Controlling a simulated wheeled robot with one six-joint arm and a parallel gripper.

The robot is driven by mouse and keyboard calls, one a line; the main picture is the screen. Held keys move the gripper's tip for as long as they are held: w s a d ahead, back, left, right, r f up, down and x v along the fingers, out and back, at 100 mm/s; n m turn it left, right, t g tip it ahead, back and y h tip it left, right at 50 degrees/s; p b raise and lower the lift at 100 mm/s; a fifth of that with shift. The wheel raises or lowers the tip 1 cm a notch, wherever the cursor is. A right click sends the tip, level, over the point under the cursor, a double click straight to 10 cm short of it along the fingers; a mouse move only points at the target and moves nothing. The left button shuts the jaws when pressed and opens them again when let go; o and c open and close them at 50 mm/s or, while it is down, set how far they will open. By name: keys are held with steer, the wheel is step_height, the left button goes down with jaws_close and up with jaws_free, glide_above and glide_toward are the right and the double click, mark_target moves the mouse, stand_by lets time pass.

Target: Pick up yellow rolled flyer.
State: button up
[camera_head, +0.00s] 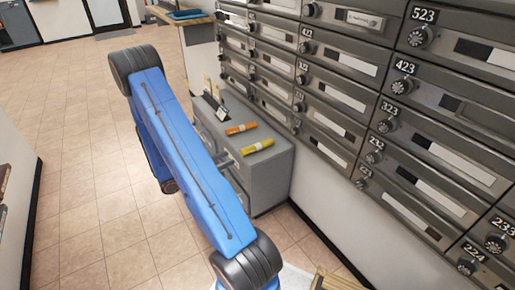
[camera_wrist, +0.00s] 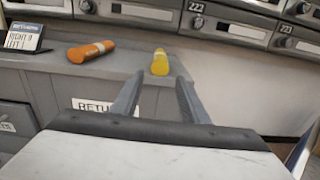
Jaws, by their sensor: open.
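The yellow rolled flyer (camera_head: 258,146) lies on top of a grey cabinet below the mailboxes. In the wrist view the yellow rolled flyer (camera_wrist: 160,62) shows end-on, on the cabinet top. My gripper (camera_wrist: 155,85) is open, its two dark fingers apart and pointing toward the flyer. The flyer appears between the finger directions, beyond the tips, and nothing is held. In the head view my blue arm hides most of the gripper.
An orange rolled flyer (camera_head: 241,128) lies left of the yellow one, also in the wrist view (camera_wrist: 91,52). A small sign (camera_wrist: 24,37) stands further left. The grey cabinet (camera_head: 270,176) stands against the mailbox wall (camera_head: 345,95). Tiled floor (camera_head: 90,190) is open at left.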

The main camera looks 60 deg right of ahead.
mark_target(242, 152)
steer(key=shift+x, duration=4.6)
steer(key=c, duration=0.9)
steer(key=shift+o, duration=0.2)
steer(key=shift+r, duration=0.3)
steer(key=shift+r, duration=1.6)
steer(key=shift+r, duration=0.1)
steer(key=v, duration=0.8)
